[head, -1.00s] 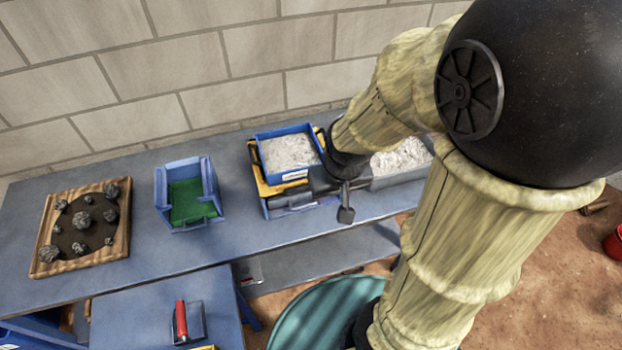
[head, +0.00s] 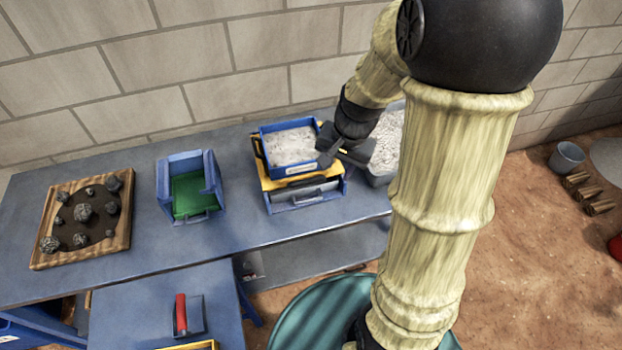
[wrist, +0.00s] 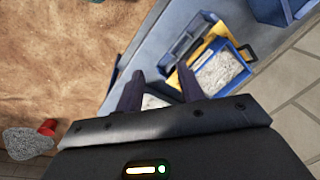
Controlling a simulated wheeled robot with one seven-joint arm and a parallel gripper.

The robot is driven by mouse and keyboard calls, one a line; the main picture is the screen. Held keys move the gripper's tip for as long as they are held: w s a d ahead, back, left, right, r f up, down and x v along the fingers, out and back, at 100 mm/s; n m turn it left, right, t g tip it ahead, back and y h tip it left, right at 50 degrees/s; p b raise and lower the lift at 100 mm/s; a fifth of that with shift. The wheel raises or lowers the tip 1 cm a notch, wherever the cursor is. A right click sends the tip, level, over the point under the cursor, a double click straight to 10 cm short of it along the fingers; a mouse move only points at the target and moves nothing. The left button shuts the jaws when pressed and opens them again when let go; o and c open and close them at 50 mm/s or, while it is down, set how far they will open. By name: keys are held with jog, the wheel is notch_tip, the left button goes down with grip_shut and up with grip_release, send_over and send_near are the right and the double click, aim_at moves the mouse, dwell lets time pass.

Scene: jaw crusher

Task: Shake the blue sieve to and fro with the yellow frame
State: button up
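The blue sieve (head: 292,170), filled with pale gravel, sits on the yellow frame (head: 265,183) on the bench. Both also show in the wrist view, the sieve (wrist: 246,70) at upper right and the frame (wrist: 188,84) beside it. The frame has a black handle at each end; the left one (head: 258,146) is clear in the head view. My gripper (head: 330,154) is at the right end of the frame, near that end's handle. In the wrist view my gripper (wrist: 162,75) has its fingers apart with nothing held; the near handle (wrist: 167,62) lies just beyond them.
A blue box with a handle (head: 318,194) is under the frame. A grey tray of gravel (head: 388,150) stands right of my gripper. Left are a blue and green tray (head: 190,190) and a wooden tray of rocks (head: 122,240). The wall stands behind the bench.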

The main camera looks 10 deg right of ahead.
aim_at(309, 180)
jog(key=w+d+f+m+y+b, duration=0.2)
jog(key=w+d+f+m+y, duration=0.1)
jog(key=w+m, duration=0.6)
jog(key=shift+w+d+f+m, duration=0.4)
jog(key=shift+w+d+f, duration=0.3)
jog(key=shift+w, duration=0.25)
jog(key=shift+a, duration=0.1)
jog(key=p+x, duration=0.1)
jog(key=x, duration=0.7)
jog(key=p+x, duration=0.1)
jog(key=x, duration=0.8)
jog(key=shift+w+a+f, duration=0.1)
jog(key=shift+w+a, duration=0.1)
jog(key=shift+a, duration=0.1)
jog(key=shift+c, duration=0.2)
grip_shut()
